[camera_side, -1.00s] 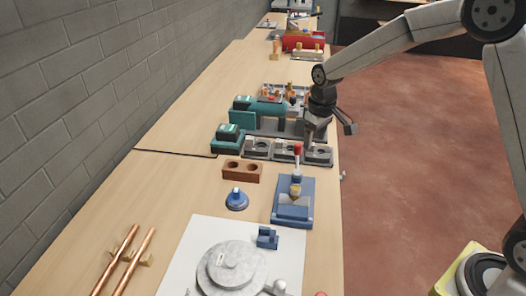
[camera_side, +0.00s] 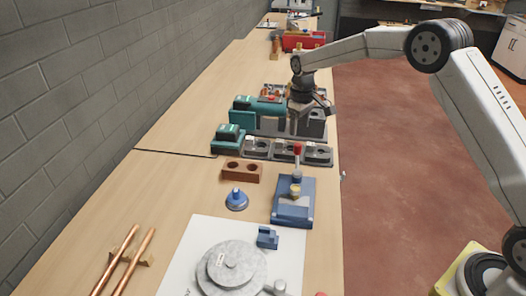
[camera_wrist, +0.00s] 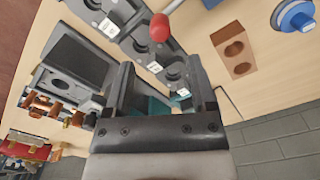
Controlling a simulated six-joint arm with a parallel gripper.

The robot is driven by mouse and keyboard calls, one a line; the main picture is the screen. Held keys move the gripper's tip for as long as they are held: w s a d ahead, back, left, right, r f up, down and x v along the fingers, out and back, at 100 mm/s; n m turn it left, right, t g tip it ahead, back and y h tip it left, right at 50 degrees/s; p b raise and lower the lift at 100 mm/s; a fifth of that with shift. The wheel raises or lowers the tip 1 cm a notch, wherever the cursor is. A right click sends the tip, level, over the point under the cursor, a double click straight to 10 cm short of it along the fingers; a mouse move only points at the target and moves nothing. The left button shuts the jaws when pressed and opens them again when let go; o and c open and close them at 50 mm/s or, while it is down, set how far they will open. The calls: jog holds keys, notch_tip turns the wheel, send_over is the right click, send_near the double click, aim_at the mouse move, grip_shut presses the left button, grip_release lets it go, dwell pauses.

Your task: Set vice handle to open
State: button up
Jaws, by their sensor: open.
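A blue-based device (camera_side: 293,203) stands near the bench's right edge. An upright handle with a red knob (camera_side: 297,149) rises from it; it looks like the vice handle, but I cannot tell for sure. In the wrist view the red knob (camera_wrist: 159,28) shows just beyond the fingertips, with part of its rod. My gripper (camera_side: 301,131) is beyond the knob in the side view, above the grey units, and apart from it. In the wrist view my gripper (camera_wrist: 163,72) is open, with nothing held between its fingers.
Grey units with white labels (camera_side: 287,151) lie in a row under my gripper, with teal machines (camera_side: 229,139) to their left. A brown two-hole block (camera_side: 242,171) and a blue round item (camera_side: 236,199) stand left of the blue device.

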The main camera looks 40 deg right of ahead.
aim_at(298, 144)
jog(key=shift+f, duration=3.8)
grip_shut()
